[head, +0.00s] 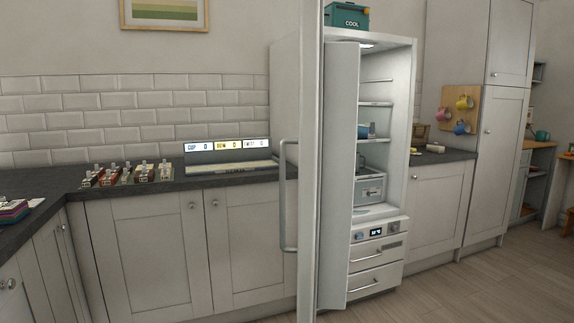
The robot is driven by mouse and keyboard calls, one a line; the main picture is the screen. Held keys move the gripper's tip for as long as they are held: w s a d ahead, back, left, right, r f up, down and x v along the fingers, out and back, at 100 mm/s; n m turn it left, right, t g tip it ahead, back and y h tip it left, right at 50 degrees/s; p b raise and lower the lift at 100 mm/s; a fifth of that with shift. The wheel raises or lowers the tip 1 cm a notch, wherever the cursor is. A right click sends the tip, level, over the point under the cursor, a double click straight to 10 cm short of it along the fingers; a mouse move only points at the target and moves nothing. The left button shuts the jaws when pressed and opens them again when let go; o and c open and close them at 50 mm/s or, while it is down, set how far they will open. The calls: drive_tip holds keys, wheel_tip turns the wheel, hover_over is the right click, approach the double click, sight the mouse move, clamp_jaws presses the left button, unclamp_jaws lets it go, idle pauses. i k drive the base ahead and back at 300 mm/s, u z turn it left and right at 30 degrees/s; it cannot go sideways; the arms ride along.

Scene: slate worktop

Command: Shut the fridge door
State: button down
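The fridge (412,130) stands in the middle right of the head view, white, with its lit interior showing. Its door (311,160) is wide open and sticks out toward me, seen nearly edge-on. The door's long handle (284,195) is on its left side. The door hides the left part of the interior. Shelves, a bin (370,188) and a small blue item (372,130) show inside. My gripper is not in view.
A teal box marked COOL (346,17) sits on top of the fridge. Two drawers (375,265) are below the interior. A dark worktop (225,180) over white cupboards runs to the left. Open wooden floor (470,285) lies at the right front.

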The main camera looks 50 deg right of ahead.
sight(329, 72)
drive_tip(key=z, duration=0.1)
drive_tip(key=i, duration=0.95)
drive_tip(key=u, duration=0.05)
